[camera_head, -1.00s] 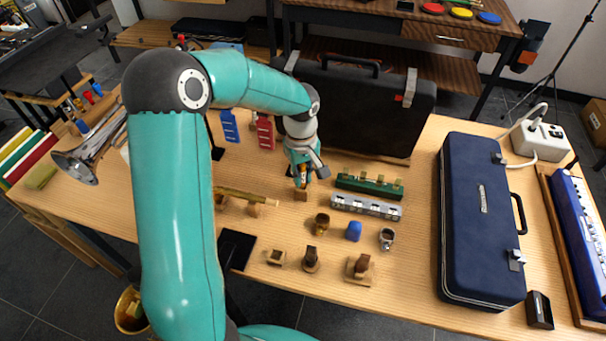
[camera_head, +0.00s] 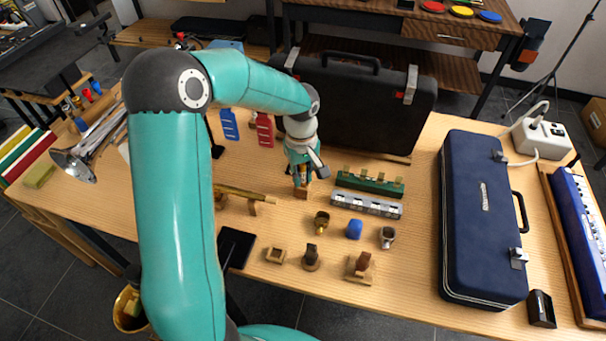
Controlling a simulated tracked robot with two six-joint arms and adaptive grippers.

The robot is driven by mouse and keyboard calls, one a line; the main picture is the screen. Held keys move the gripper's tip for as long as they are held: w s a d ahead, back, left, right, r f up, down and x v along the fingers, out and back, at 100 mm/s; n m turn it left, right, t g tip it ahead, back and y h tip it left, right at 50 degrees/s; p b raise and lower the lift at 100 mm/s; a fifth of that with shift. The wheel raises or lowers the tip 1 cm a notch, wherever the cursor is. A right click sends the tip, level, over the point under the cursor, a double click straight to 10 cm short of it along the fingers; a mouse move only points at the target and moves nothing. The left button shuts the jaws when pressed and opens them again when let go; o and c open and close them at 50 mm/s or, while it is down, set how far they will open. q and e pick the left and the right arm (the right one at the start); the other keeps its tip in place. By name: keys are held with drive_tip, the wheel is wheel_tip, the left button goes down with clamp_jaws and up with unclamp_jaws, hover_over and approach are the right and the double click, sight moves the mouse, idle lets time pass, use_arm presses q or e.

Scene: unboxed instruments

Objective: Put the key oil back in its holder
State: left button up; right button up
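My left gripper (camera_head: 304,176) points down over the middle of the table. A small brown block-like thing (camera_head: 301,194) shows directly beneath its fingers, with a bit of orange between them. I cannot tell whether this is the key oil, its holder or both, nor whether the fingers press on it. A small wooden block with a square recess (camera_head: 276,256) stands nearer the front and looks empty. A dark brown piece on a round base (camera_head: 311,258) and another on a square wooden base (camera_head: 361,268) stand right of it. My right gripper is out of view.
A brass cup-like piece (camera_head: 321,221), a blue piece (camera_head: 354,229) and a silver piece (camera_head: 388,237) stand between. A green rack (camera_head: 370,183) and a silver harmonica-like bar (camera_head: 366,205) lie behind. A black case (camera_head: 365,105) and a blue case (camera_head: 480,220) bound the space.

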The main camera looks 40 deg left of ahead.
use_arm(q)
drive_tip(key=o, duration=0.4)
wheel_tip(320, 180, up, 12)
drive_tip(key=shift+f, duration=0.1)
idle(0.5)
idle(0.3)
